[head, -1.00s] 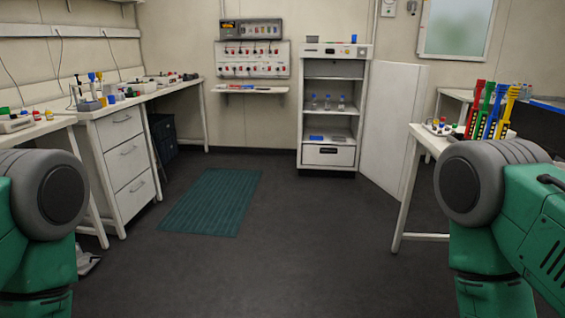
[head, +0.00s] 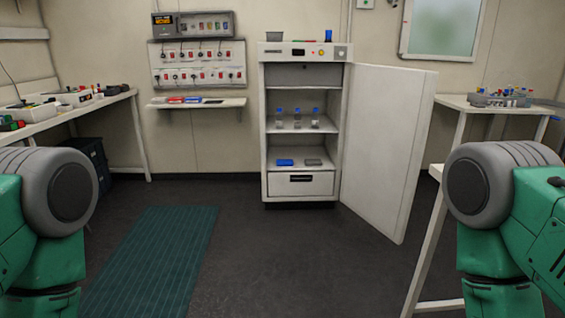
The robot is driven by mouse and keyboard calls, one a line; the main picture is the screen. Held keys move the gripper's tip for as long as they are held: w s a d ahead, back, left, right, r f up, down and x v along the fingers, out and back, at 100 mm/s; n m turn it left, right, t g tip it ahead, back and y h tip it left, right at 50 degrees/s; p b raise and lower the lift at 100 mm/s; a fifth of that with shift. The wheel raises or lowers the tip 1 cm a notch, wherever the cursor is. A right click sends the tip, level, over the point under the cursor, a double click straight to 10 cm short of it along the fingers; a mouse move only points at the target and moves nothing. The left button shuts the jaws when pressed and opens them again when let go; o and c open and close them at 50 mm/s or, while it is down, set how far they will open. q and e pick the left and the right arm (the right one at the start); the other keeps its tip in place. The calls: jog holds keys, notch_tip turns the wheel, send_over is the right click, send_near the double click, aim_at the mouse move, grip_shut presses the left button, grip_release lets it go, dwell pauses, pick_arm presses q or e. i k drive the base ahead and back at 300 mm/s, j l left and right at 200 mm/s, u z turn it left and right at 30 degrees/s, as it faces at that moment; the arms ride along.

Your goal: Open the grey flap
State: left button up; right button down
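The white cabinet (head: 275,155) stands against the back wall. A grey flap (head: 303,74) spans the cabinet's top compartment, under the control panel, and looks upright and closed. A small dark mark shows near its upper edge. The cabinet's tall white door (head: 388,150) stands wide open to the right. Neither of my grippers is in view; only green and grey parts of my two arms show at the left and right edges, well apart from the cabinet.
Three blue-capped bottles (head: 297,119) stand on the middle shelf. A blue item (head: 285,162) and a grey item (head: 313,162) lie below. A table (head: 451,103) stands right and a bench (head: 50,118) left. The dark floor (head: 270,260) ahead is clear, with a green mat (head: 150,260) to the left.

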aim_at(277, 73)
jog(key=i+j, duration=0.1)
jog(key=i, duration=1.95)
jog(key=l+z, duration=0.05)
jog(key=l, duration=0.05)
